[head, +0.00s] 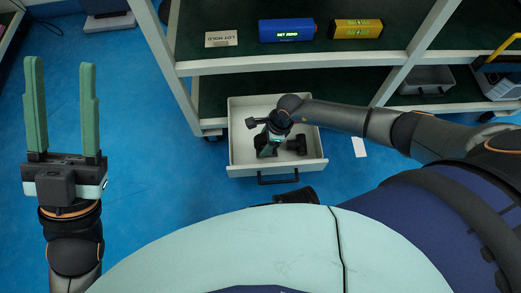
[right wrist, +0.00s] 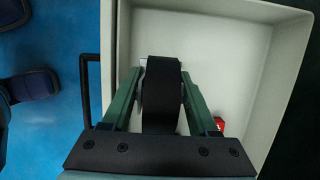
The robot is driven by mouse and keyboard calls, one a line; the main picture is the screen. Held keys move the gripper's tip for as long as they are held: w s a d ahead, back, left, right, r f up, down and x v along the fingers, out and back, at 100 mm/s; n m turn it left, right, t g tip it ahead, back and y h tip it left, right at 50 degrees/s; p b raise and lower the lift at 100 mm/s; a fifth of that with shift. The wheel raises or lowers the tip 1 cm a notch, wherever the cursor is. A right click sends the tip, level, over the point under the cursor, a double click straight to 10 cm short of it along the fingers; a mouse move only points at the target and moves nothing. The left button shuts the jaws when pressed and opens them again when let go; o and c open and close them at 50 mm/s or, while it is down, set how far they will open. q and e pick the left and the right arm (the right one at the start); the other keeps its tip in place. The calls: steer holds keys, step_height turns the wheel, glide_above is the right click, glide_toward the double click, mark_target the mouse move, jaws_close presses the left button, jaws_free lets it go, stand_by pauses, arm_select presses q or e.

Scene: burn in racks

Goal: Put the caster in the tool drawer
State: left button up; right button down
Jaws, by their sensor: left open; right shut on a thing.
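The tool drawer (head: 240,168) is a pale, open-topped drawer pulled out below the shelf, with a dark handle on its front. In the right wrist view its bare floor (right wrist: 230,60) fills most of the picture. My right gripper (head: 266,150) points down inside the drawer's outline. It is shut on the caster (right wrist: 161,90), a black wheel-like thing between the green fingers. I cannot tell whether the caster touches the drawer floor. In the head view the gripper mostly hides it. My left gripper (head: 64,105) is open and empty, pointing up, far left of the drawer.
A dark object (head: 297,145) lies in the drawer's right part. A small red item (right wrist: 219,124) shows near the right finger. On the shelf above stand a blue box (head: 286,30), a yellow box (head: 357,29) and a sign card (head: 221,39). Blue floor (head: 150,150) is clear to the left.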

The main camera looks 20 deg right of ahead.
mark_target(260, 149)
steer(key=shift+w+a+f, duration=0.25)
steer(key=shift+a+f, duration=0.05)
steer(key=shift+f, duration=0.15)
steer(key=b+x, duration=0.3)
steer(key=shift+d+f, duration=0.25)
steer(key=shift+f, duration=0.1)
steer(key=shift+r, duration=0.1)
steer(key=shift+s, duration=0.1)
steer(key=shift+c, duration=0.8)
jaws_free()
